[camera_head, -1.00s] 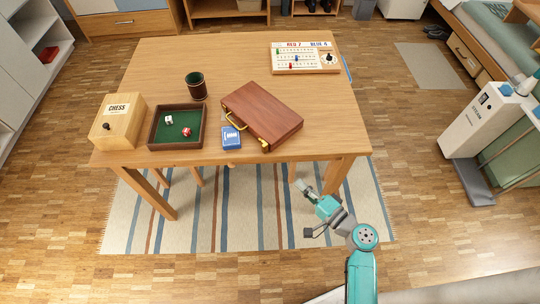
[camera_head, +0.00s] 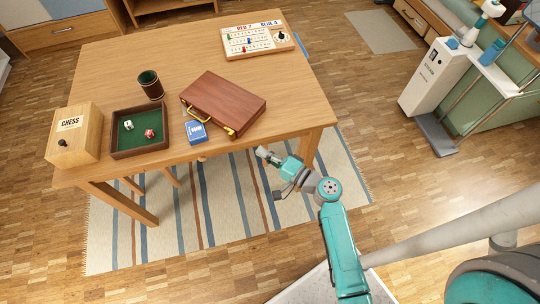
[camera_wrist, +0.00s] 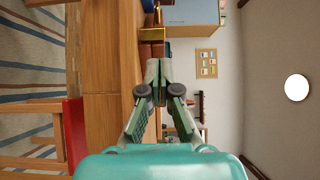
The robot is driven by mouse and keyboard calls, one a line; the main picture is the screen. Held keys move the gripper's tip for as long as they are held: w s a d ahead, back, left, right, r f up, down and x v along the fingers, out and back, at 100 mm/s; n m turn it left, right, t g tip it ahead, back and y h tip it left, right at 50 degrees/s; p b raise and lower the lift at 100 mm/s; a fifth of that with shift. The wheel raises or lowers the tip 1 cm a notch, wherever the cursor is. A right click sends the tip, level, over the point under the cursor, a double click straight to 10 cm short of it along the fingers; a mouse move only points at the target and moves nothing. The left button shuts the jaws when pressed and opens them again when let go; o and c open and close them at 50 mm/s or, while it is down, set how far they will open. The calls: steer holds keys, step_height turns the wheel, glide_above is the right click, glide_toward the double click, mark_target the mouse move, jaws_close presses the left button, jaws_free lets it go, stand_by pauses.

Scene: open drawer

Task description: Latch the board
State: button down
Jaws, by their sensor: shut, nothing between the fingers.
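The board is a closed reddish-brown wooden case (camera_head: 228,98) lying flat on the wooden table (camera_head: 105,62). A brass part (camera_wrist: 153,32) shows beyond. I cannot tell whether the latch is fastened.
A blue card box (camera_head: 196,132) lies before the case. A green-lined dice tray (camera_head: 140,130), a dice cup (camera_head: 150,84) and a chess box (camera_head: 73,136) stand left. A scoreboard (camera_head: 258,40) lies behind. A red chair part (camera_wrist: 73,132) shows near my gripper.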

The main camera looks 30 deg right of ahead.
mark_target(233, 135)
steer(key=x, duration=0.9)
steer(key=shift+w+a, duration=0.1)
steer(key=shift+w, duration=0.15)
steer(key=shift+w, duration=0.1)
steer(key=shift+x, duration=1.05)
